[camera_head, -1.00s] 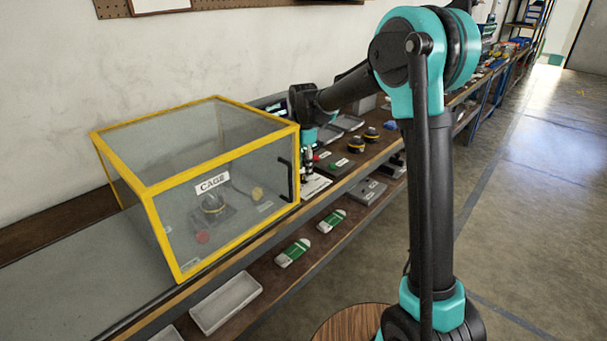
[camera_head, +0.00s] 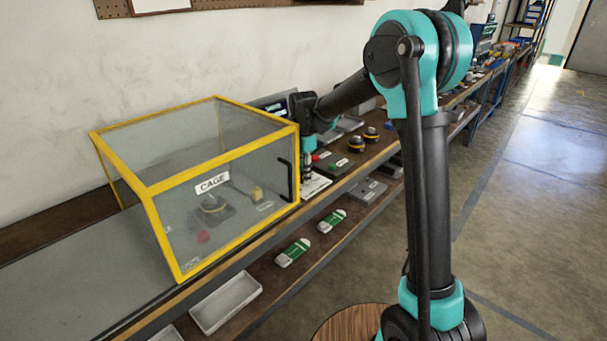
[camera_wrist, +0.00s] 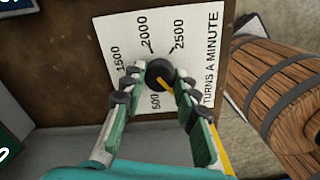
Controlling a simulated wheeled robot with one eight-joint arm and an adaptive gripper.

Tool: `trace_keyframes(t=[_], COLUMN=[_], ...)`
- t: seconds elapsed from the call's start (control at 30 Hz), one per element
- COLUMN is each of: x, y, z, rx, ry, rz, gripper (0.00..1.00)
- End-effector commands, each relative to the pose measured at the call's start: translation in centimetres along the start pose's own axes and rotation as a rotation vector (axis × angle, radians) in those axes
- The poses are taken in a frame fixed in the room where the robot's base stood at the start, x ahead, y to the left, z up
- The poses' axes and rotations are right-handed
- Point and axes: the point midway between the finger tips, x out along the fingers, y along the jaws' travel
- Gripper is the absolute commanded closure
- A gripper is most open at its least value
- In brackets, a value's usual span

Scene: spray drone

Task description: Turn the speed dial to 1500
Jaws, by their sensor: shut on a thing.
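The speed dial is a round black knob (camera_wrist: 157,73) with a yellow pointer line, on a white card (camera_wrist: 130,38) printed 500, 1500, 2000, 2500 and TURNS A MINUTE. In the wrist view the yellow line runs toward the lower right, away from the 1500 mark at the left. My gripper (camera_wrist: 159,84) has its two fingers on either side of the knob, shut on it. In the head view my gripper (camera_head: 307,168) reaches down over the white card (camera_head: 314,187), just right of the cage; the knob is hard to make out there.
The yellow-framed clear cage (camera_head: 212,165) stands close to the left of my gripper. Black and orange knobs (camera_head: 371,134) sit on the bench to the right. A wooden barrel (camera_wrist: 275,90) shows at the right of the wrist view. The floor at right is clear.

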Motion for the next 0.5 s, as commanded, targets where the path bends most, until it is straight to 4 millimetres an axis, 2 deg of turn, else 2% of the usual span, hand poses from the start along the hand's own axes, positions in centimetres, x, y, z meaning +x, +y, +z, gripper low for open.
trace_keyframes(t=[0.27, 0.5], x=[-0.01, -0.02], y=[0.01, 0.03], z=[0.0, 0.0], rx=[0.042, 0.184], ry=[0.0, 0.0], rz=[0.0, 0.0], gripper=[1.0, 1.0])
